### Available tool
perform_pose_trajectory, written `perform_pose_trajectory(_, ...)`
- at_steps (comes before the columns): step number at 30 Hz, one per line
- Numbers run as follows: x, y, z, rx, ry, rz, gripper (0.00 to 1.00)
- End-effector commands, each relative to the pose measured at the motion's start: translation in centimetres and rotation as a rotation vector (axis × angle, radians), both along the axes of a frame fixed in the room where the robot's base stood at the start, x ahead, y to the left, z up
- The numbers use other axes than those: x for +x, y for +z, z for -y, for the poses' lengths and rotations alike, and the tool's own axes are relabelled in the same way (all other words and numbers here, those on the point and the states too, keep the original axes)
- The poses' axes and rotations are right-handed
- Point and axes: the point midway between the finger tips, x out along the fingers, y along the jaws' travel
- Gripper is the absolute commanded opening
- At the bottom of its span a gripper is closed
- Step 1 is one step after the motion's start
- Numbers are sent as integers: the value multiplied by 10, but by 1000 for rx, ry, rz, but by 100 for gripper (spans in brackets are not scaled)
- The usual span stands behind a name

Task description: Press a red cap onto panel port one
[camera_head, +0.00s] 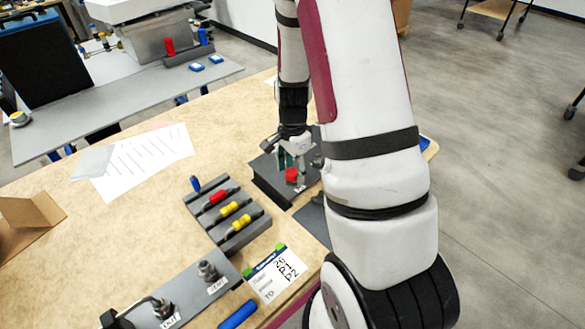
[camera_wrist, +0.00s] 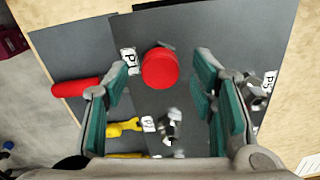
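A red cap (camera_head: 291,175) stands on the dark grey panel (camera_head: 270,181). In the wrist view the red cap (camera_wrist: 160,68) sits right beside the P1 label (camera_wrist: 130,61), where port one is; the cap hides the port, so I cannot tell how fully it is seated. My gripper (camera_head: 295,150) is just above the cap. In the wrist view my gripper (camera_wrist: 163,85) is open, with its teal pads apart on either side of the cap and gaps visible at both sides. A bare metal port (camera_wrist: 172,122) and another by the P3 label (camera_wrist: 258,97) show on the panel.
A grey rack (camera_head: 246,232) with red and yellow plugs and a blue one stands left of the panel. A grey plate (camera_head: 195,296) with metal fittings, a label card (camera_head: 276,275) and a blue rod (camera_head: 238,315) lie nearer. Papers (camera_head: 147,158) lie farther left.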

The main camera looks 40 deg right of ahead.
Motion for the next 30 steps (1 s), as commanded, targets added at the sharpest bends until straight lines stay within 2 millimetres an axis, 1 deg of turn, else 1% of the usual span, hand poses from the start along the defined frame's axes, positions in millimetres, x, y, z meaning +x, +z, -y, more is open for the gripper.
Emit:
perform_pose_trajectory(5, 0, 1, 0, 0, 0, 0, 51)
perform_pose_trajectory(8, 1, 6, 0, -1, 1, 1, 51)
perform_pose_trajectory(11, 2, 19, 0, -1, 2, 4, 51)
perform_pose_trajectory(21, 1, 87, 0, -2, 1, 5, 51)
perform_pose_trajectory(25, 2, 106, 0, -1, 2, 4, 51)
perform_pose_trajectory(30, 0, 118, 0, 0, 0, 1, 51)
